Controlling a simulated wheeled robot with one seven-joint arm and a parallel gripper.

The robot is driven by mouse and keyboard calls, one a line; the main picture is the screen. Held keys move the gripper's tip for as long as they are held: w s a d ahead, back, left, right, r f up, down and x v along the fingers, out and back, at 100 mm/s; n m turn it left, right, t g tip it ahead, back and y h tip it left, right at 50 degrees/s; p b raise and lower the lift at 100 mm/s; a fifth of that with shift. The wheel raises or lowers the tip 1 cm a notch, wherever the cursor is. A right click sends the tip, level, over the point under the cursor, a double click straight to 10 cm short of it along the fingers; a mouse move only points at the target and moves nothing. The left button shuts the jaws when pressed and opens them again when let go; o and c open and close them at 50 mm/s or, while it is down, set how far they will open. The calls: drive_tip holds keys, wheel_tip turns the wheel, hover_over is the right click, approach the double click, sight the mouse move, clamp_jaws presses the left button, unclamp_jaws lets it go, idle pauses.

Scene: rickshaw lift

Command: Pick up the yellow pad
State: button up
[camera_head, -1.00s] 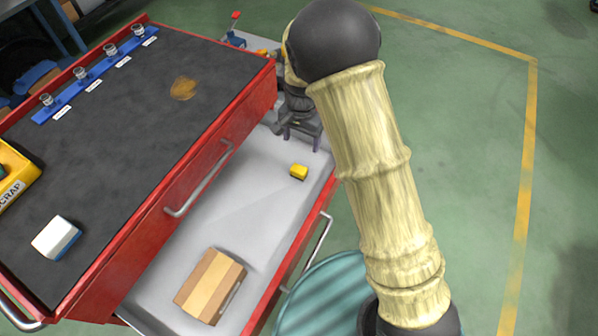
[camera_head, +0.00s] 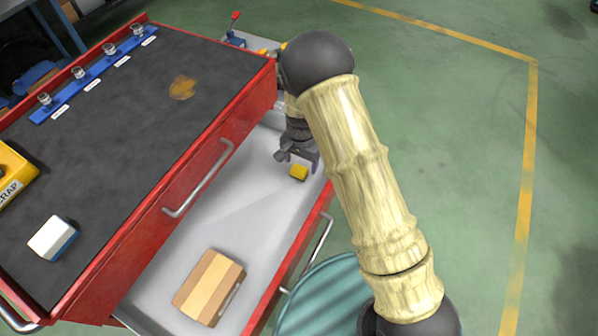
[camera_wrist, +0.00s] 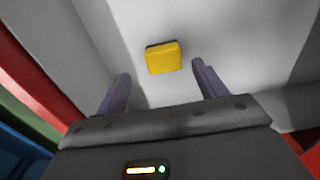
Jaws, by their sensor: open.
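The yellow pad (camera_head: 299,172) is a small yellow block lying on the light grey floor of the open drawer (camera_head: 232,215), toward its far right end. My gripper (camera_head: 297,158) is over the drawer, just above and behind the pad in the head view. In the wrist view the pad (camera_wrist: 163,57) lies ahead of and between the two open fingers (camera_wrist: 160,85), apart from both. Nothing is held. How high the fingers are above the drawer floor is hard to tell.
A tan and brown striped block (camera_head: 209,287) lies at the drawer's near end. The red cabinet's dark top (camera_head: 120,130) holds a white and blue block (camera_head: 52,238), a yellow scrap bin (camera_head: 12,180) and a blue rack (camera_head: 90,75). The drawer's red walls stand close to my gripper.

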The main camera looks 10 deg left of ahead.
sight(299, 169)
drive_tip(key=f, duration=0.5)
drive_tip(key=shift+a+f, duration=0.1)
drive_tip(key=shift+a, duration=0.2)
drive_tip(key=c, duration=1.1)
